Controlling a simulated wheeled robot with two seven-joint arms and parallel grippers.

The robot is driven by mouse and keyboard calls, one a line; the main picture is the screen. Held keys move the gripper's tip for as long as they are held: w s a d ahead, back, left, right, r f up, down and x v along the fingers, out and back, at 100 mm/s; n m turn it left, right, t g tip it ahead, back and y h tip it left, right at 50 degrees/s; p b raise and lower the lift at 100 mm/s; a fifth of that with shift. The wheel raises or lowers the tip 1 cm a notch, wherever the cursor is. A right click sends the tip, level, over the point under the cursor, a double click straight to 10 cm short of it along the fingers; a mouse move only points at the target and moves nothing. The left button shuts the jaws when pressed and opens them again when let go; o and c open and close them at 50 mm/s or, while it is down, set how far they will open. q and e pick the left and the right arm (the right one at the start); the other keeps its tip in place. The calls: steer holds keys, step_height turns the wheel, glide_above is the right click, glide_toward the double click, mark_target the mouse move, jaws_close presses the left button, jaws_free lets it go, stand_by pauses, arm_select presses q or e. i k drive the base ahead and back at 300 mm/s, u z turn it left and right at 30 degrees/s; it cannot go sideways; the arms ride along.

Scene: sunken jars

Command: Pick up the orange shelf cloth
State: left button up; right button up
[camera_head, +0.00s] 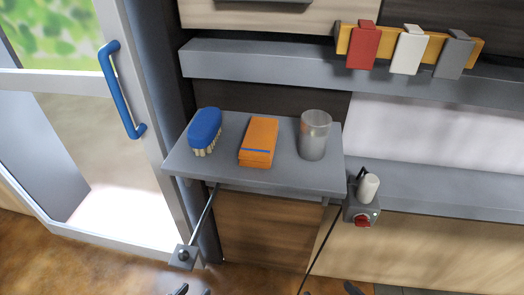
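The orange shelf cloth (259,141) lies folded on a small grey shelf (222,179), with a blue stripe near its front edge. It lies between a blue brush and a clear cup. My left gripper (193,291) shows only its dark fingertips at the bottom edge. They are apart with nothing seen between them, well below and in front of the shelf. My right gripper (331,291) also shows only dark fingertips at the bottom edge, apart, with nothing seen between them. The rest of both grippers is out of the picture.
The blue brush (205,131) stands close left of the cloth, and the cup (314,135) close right. A grey ledge (260,66) runs above the shelf. A small box with a red knob (362,221) is right of it. A glass door with a blue handle (122,90) is left.

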mark_target(257, 150)
steer(key=z, duration=1.2)
steer(key=k, duration=0.75)
steer(key=u, duration=0.85)
steer(key=i, duration=0.5)
